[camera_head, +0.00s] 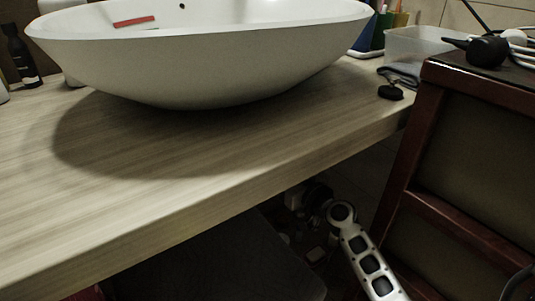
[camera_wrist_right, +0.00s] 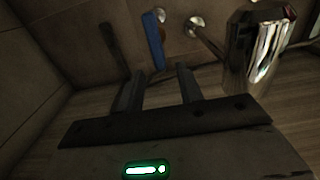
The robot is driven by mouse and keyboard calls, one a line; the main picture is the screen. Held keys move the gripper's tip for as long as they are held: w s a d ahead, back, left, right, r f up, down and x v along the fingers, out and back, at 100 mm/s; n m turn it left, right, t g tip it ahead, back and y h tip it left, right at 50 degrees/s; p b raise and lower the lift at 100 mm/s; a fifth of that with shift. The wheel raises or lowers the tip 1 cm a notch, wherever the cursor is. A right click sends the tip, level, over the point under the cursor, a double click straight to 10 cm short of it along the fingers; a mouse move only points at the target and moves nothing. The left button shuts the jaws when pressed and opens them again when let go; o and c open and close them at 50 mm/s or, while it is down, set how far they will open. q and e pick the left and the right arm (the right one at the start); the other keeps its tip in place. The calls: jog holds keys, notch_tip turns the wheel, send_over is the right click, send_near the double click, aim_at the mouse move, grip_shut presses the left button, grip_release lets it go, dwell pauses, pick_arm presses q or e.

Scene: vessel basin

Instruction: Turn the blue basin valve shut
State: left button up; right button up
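The blue valve handle (camera_wrist_right: 153,41) shows in the right wrist view as a narrow upright bar near a wall, above the middle of the picture. My right gripper (camera_wrist_right: 160,74) is open, with its two dark fingers apart. The handle's lower end appears between the fingertips in the picture; whether it lies between them in depth I cannot tell. In the head view the white basin (camera_head: 215,60) stands on a wooden counter (camera_head: 200,175). My right arm reaches under the counter there, and the valve is hidden. My left gripper is not in view.
A shiny chrome fitting (camera_wrist_right: 260,50) is close on the right in the wrist view, with a round metal piece (camera_wrist_right: 194,25) on the wall near the handle. A dark wooden cabinet (camera_head: 465,165) stands right of the counter. A clear plastic box (camera_head: 415,45) is at the back.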

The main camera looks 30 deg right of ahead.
jog(key=w, duration=0.4)
jog(key=w+a, duration=0.1)
jog(key=w, duration=0.1)
jog(key=shift+w, duration=0.3)
grip_shut()
